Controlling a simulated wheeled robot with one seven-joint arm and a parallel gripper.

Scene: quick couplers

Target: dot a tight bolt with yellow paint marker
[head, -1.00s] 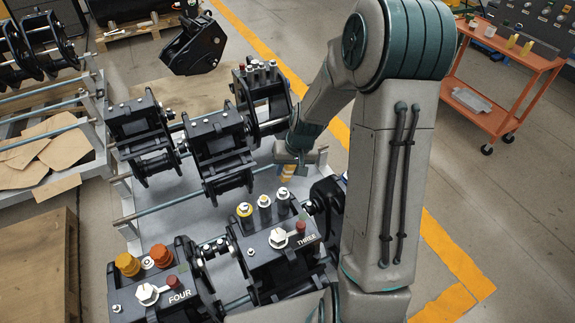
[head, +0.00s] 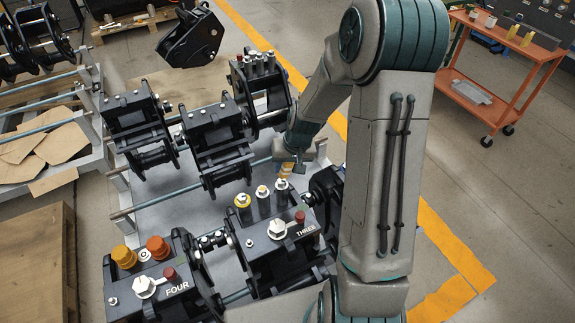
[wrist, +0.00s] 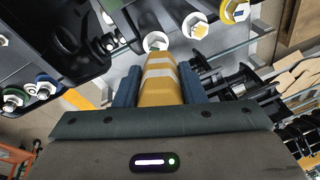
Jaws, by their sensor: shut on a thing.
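My gripper (wrist: 159,88) is shut on the yellow paint marker (wrist: 160,75), a yellow cylinder with pale bands, pointing away from my wrist. In the head view the marker (head: 286,169) is small, below my gripper (head: 289,160), beside the coupler marked THREE (head: 290,245). That coupler carries a row of white-topped bolts: a near one with a yellow ring (head: 242,200), a middle one (head: 262,191) and a far one (head: 281,184). In the wrist view the marker's end overlaps a white bolt head (wrist: 155,41); I cannot tell if they touch. The neighbouring bolt head (wrist: 195,26) shows a yellow patch.
Coupler FOUR (head: 150,285), with orange caps, stands at the lower left. More black couplers (head: 215,130) hang on the rack's rails behind. An orange cart (head: 500,75) is at the upper right. Bare floor with yellow lines lies right of my arm.

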